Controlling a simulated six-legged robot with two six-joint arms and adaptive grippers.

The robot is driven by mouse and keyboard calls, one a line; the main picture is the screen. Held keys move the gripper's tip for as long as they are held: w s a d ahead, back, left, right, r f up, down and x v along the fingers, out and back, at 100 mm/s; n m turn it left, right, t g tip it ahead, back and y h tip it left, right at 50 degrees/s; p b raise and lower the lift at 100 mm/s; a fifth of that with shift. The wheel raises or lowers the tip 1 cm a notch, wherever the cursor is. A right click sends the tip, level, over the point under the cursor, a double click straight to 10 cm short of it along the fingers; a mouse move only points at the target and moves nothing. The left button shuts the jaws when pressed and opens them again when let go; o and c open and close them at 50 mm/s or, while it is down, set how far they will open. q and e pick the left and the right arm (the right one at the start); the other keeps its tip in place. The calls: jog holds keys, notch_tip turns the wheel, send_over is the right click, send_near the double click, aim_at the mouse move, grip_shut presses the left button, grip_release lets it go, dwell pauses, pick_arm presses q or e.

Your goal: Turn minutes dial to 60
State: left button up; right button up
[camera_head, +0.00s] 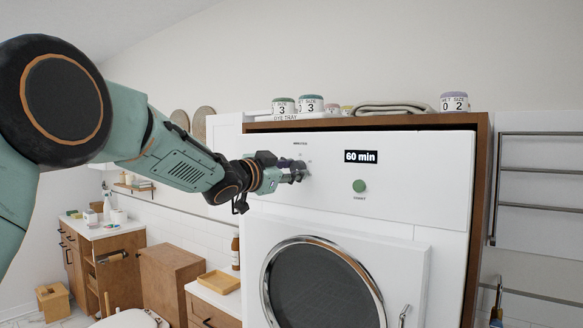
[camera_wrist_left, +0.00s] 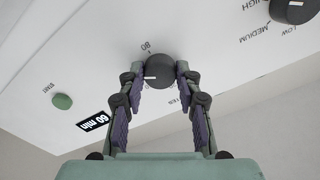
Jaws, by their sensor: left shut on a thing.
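The minutes dial (camera_wrist_left: 160,70) is a dark round knob on the white front panel of the machine. It shows at the top middle of the left wrist view, with a small white mark on its side and printed labels around it. My left gripper (camera_wrist_left: 160,76) is shut on the dial, one finger on each side. In the head view my left gripper (camera_head: 300,173) reaches the panel from the left and largely hides the dial. The display (camera_head: 361,156) reads "60 min". My right gripper is not in view.
A green start button (camera_head: 359,186) sits below the display. A second dark dial (camera_wrist_left: 292,10) with LOW, MEDIUM and HIGH labels is at the wrist view's top right. The round door (camera_head: 322,285) is below. Jars (camera_head: 311,104) and a folded towel (camera_head: 393,107) lie on top.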

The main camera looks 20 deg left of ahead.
pick_arm(q)
jog(key=shift+f, duration=0.15)
jog(key=o, duration=1.2)
jog(key=shift+s, duration=0.15)
jog(key=shift+c, duration=0.2)
jog(key=v, duration=1.2)
